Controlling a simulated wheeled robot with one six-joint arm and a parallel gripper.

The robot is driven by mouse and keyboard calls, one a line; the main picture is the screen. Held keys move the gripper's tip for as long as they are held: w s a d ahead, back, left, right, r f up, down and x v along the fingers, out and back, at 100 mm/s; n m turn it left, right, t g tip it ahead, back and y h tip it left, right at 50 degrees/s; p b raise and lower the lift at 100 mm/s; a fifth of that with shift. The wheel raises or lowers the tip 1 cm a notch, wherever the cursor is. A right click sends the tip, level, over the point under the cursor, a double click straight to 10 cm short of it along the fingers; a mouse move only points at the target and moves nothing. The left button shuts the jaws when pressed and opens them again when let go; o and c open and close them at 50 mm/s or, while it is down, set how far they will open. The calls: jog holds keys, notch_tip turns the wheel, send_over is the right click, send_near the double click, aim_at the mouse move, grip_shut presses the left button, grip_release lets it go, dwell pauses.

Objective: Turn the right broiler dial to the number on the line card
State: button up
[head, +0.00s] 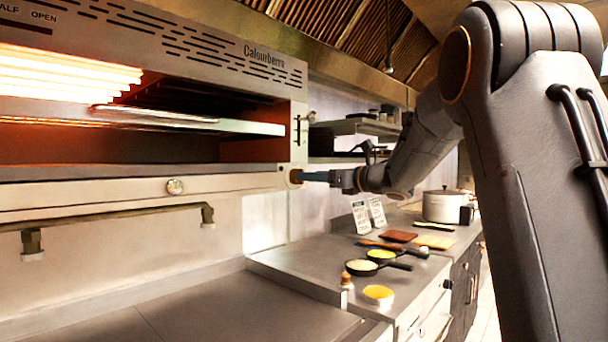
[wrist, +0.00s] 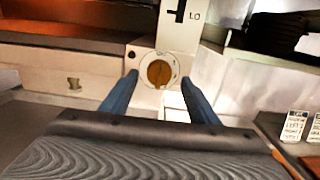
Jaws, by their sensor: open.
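The right broiler dial (wrist: 159,73) is a round brass knob on a pale marked ring, at the lower right corner of the broiler front. My gripper (wrist: 158,88) is open, with one blue finger on each side of the dial in the wrist view. I cannot tell whether the fingers touch it. In the head view my gripper (head: 314,176) reaches the dial (head: 296,176) from the right. The dial's numbers are too small to read. Two white cards (head: 368,215) stand on the counter; they also show in the wrist view (wrist: 294,126), their print only partly legible.
The broiler (head: 150,185) glows at left, with a rack inside and a pipe below. Small pans (head: 362,267), a yellow-filled bowl (head: 378,295), boards (head: 398,236) and a pot (head: 442,206) stand on the counter.

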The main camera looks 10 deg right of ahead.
jog(key=shift+p+x, duration=0.45)
jog(key=shift+x, duration=1.5)
jog(key=c, duration=1)
